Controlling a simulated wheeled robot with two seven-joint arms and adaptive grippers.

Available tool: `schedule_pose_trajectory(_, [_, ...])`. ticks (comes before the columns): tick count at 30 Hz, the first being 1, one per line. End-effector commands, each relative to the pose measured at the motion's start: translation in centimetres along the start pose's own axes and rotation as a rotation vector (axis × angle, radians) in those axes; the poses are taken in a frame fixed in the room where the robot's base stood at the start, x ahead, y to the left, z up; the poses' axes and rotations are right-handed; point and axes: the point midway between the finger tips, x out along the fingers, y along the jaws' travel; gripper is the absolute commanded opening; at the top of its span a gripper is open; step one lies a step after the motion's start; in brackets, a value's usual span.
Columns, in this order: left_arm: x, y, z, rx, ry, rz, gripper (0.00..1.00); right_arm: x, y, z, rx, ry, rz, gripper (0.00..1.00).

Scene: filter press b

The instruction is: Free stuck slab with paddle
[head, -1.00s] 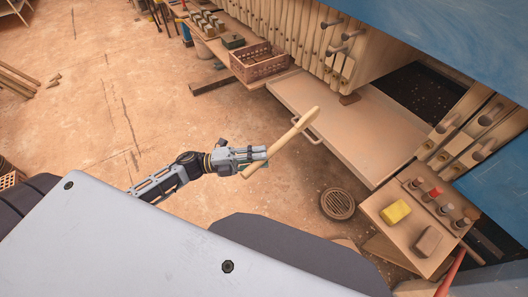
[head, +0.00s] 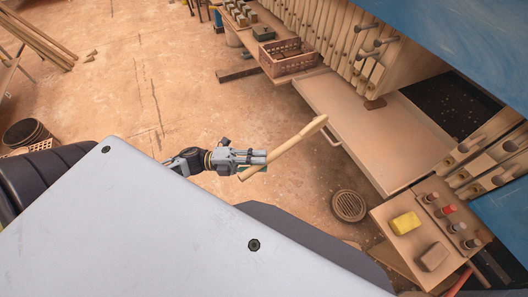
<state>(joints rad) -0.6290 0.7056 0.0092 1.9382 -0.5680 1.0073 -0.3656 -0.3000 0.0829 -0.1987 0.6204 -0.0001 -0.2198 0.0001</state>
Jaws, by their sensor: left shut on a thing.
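My left gripper (head: 256,159) is shut on a pale wooden paddle (head: 298,139). The paddle slants up to the right, its broad end close to the handle of the tray in the picture. The filter press (head: 335,40) stands at the upper right with a row of upright plates. A gap with a dark opening splits the plates into a far stack and a near group (head: 490,150). A small brown piece (head: 375,103) sits at the foot of the far stack; I cannot tell if it is the stuck slab. My right gripper is not in view.
A wide flat tray (head: 365,140) with a handle lies below the gap. A brown crate (head: 288,58) stands beyond it. A side table (head: 405,248) at the right holds a yellow sponge (head: 405,223), a brown block and knobs. A round drain (head: 348,206) is in the floor. Open floor lies left.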

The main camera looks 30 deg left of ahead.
Motion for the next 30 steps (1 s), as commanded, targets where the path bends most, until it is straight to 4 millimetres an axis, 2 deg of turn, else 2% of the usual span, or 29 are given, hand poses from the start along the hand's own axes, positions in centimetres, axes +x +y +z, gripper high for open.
schedule_pose_trajectory(10, [-1.8,-0.6,-1.3,0.000,0.000,-0.001,0.00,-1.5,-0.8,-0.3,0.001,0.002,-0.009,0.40])
schedule_pose_trajectory(30, [-1.9,-0.5,-1.3,0.001,0.001,-0.001,0.00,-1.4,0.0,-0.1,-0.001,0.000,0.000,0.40])
